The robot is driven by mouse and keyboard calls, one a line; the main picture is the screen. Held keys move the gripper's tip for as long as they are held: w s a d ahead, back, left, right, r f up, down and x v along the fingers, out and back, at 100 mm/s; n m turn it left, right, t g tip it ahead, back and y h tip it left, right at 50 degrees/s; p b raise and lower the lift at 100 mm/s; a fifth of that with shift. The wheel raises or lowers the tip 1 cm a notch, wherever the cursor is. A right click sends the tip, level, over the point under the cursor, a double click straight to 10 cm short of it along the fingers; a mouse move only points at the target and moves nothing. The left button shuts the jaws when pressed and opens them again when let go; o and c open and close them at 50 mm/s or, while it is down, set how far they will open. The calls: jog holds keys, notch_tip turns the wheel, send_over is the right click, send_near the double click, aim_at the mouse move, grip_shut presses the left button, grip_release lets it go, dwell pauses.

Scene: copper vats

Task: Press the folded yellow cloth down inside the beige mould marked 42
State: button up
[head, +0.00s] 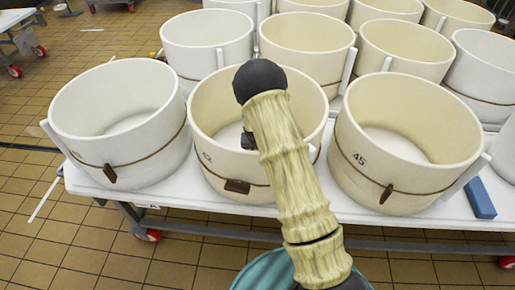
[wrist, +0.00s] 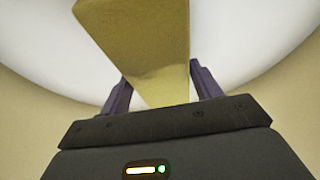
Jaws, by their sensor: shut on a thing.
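The beige mould marked 42 (head: 222,172) stands in the front row on the white table, between two other moulds. My arm crosses in front of it and hides part of its inside. A dark part of my gripper shows inside its rim in the head view. In the wrist view my gripper (wrist: 158,88) is shut on the folded yellow cloth (wrist: 145,45), which sticks out beyond the two purple-grey fingers. Behind the cloth are a white round floor and a beige curved wall. The cloth is hidden in the head view. I cannot tell whether it touches the floor.
A pale mould (head: 125,140) stands at left and a mould marked 45 (head: 400,165) at right, both close by. More moulds stand in rows behind. A blue block (head: 479,199) lies on the white table (head: 90,187) at right.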

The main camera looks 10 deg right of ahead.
jog(key=shift+f+b, duration=0.5)
jog(key=shift+f, duration=0.35)
dwell(0.7)
jog(key=shift+s+f, duration=0.15)
dwell(1.5)
jog(key=o, duration=1.2)
jog(key=shift+r, duration=0.4)
jog(key=p+v, duration=0.2)
jog(key=v, duration=0.9)
jog(key=shift+s+a, duration=0.1)
jog(key=shift+s, duration=0.05)
jog(key=shift+r, duration=0.1)
